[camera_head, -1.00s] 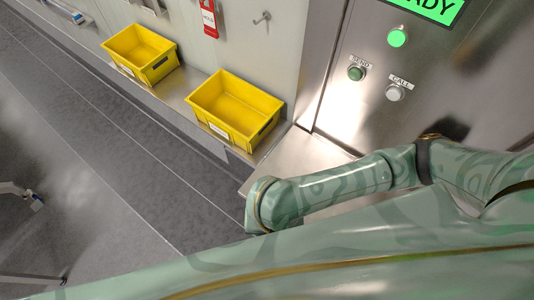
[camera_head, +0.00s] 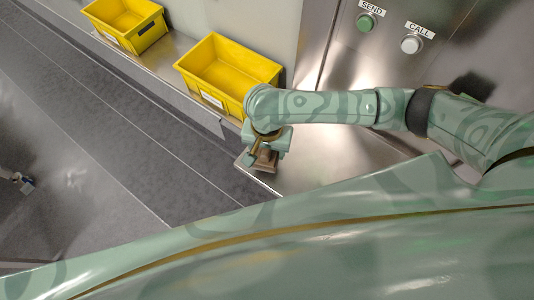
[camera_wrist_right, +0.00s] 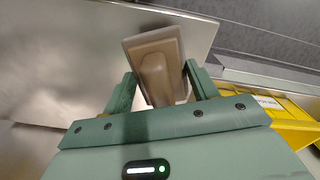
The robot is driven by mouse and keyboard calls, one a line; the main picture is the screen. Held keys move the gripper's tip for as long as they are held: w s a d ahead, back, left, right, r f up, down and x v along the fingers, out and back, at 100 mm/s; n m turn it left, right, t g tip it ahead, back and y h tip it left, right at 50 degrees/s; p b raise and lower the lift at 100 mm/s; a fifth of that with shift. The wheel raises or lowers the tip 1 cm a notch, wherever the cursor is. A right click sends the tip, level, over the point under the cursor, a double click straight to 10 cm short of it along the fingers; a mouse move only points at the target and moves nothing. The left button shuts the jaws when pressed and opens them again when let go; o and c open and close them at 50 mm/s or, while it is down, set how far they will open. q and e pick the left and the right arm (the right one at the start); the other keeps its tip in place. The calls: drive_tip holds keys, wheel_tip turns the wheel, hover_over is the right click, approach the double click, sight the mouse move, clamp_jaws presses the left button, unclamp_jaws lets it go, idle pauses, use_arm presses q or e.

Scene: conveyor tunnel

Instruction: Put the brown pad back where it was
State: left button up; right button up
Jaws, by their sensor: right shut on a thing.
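The brown pad (camera_wrist_right: 135,46) shows in the wrist view as a flat rounded block with a raised grip on its near side. My right gripper (camera_wrist_right: 160,71) is shut on it, with one finger on each side of the grip. In the head view the right gripper (camera_head: 265,152) is over the front left corner of the steel shelf (camera_head: 315,165), with the pad (camera_head: 266,162) small below it and partly hidden. I cannot tell if the pad touches the shelf. My left gripper is not in view.
A yellow bin (camera_head: 228,75) stands just behind the right gripper, and another yellow bin (camera_head: 125,22) is farther left. SEND (camera_head: 366,22) and CALL (camera_head: 411,45) buttons are on the steel panel. The shelf right of the gripper is bare. Grey floor lies to the left.

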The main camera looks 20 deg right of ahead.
sight(267, 153)
drive_tip(key=f, duration=0.1)
drive_tip(key=f+b, duration=0.2)
drive_tip(key=f, duration=0.1)
drive_tip(key=shift+w+d, duration=0.1)
drive_tip(key=shift+w, duration=0.25)
drive_tip(key=o, duration=0.9)
wheel_tip(267, 153, up, 12)
drive_tip(key=p, duration=0.5)
drive_tip(key=shift+r+p, duration=0.1)
drive_tip(key=shift+p, duration=0.25)
